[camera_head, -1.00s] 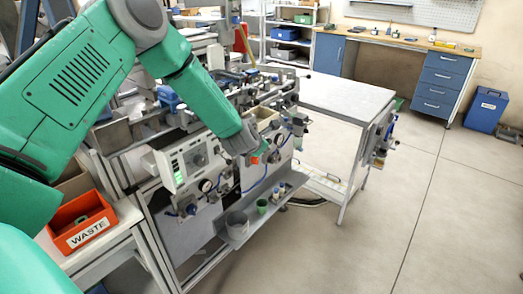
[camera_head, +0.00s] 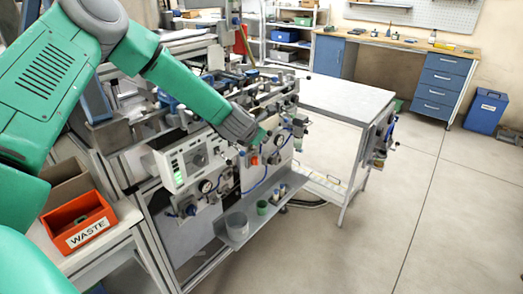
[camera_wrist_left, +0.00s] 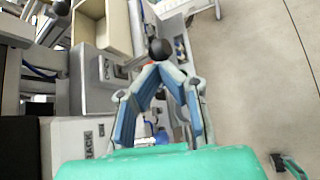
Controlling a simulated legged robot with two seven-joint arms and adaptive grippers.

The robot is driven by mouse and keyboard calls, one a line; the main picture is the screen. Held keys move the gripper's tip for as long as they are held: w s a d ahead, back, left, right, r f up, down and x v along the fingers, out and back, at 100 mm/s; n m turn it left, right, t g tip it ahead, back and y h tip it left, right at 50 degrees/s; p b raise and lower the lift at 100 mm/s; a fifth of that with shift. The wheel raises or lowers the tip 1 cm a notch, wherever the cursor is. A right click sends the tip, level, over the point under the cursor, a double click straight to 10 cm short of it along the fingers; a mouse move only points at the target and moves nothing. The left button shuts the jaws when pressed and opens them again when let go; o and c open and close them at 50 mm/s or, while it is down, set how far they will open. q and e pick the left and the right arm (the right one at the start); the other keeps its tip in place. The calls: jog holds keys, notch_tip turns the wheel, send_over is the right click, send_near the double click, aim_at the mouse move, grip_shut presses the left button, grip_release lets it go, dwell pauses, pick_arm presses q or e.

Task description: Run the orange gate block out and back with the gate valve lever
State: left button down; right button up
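My left gripper (camera_head: 258,138) reaches down to the front of the grey machine, and its fingers are too small to make out in the head view. In the left wrist view its two blue-padded fingers (camera_wrist_left: 160,72) lean toward each other with their tips close together. A black ball knob (camera_wrist_left: 160,48) sits just beyond the fingertips; I cannot tell whether they touch it or whether it tops the gate valve lever. A small orange-red part (camera_head: 254,160), perhaps the gate block, shows just below the gripper on the machine front. My right gripper is not in view.
An orange WASTE bin (camera_head: 79,222) stands on a bench at the left. A control box (camera_head: 182,160) with a green light is on the machine front. A ledge below holds a grey cup (camera_head: 237,226) and a green cup (camera_head: 262,207).

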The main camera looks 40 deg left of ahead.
pick_arm(q)
jog(key=shift+a+r, duration=0.1)
jog(key=shift+w+r+p, duration=0.1)
jog(key=shift+r+p, duration=0.45)
jog(key=shift+r, duration=0.2)
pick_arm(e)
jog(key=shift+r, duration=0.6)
